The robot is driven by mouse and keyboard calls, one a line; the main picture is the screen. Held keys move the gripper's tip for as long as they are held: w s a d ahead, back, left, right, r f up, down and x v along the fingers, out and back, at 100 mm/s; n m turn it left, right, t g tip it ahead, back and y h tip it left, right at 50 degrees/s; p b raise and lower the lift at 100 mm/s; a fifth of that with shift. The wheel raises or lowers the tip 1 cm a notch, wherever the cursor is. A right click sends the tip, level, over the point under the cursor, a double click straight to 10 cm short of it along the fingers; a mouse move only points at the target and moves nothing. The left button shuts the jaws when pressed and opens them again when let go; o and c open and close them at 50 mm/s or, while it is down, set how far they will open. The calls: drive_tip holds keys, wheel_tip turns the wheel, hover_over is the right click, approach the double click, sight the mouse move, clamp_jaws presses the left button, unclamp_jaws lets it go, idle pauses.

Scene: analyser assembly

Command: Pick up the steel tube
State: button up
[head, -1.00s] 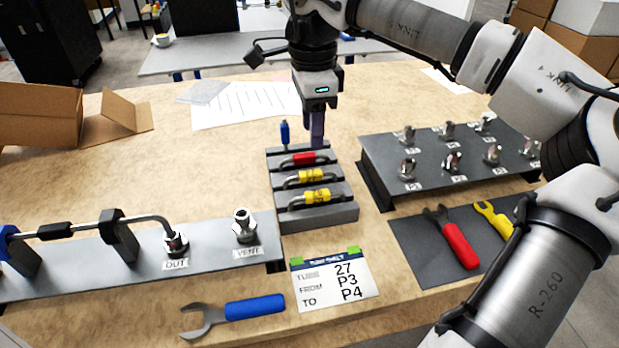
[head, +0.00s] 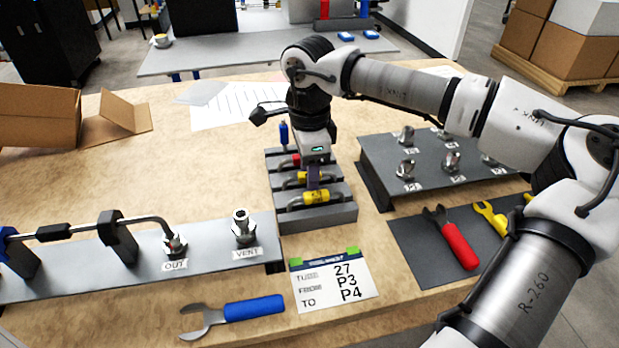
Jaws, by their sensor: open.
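A dark stepped rack (head: 290,222) on the wooden table holds bent steel tubes with coloured sleeves. The front tube (head: 317,197) has a yellow sleeve. A blue-sleeved piece (head: 283,134) stands upright at the rack's back left. My gripper (head: 313,182) is open and points down over the middle of the rack, close to the middle tube. I cannot tell whether its fingers straddle that tube.
A port panel (head: 380,165) with several fittings stands right of the rack. Another panel (head: 205,256) with OUT and VENT fittings is at left. A card (head: 330,288) reads 27, P3, P4. A blue wrench (head: 240,310) and a red-handled wrench (head: 455,240) lie near the front.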

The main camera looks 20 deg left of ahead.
clamp_jaws()
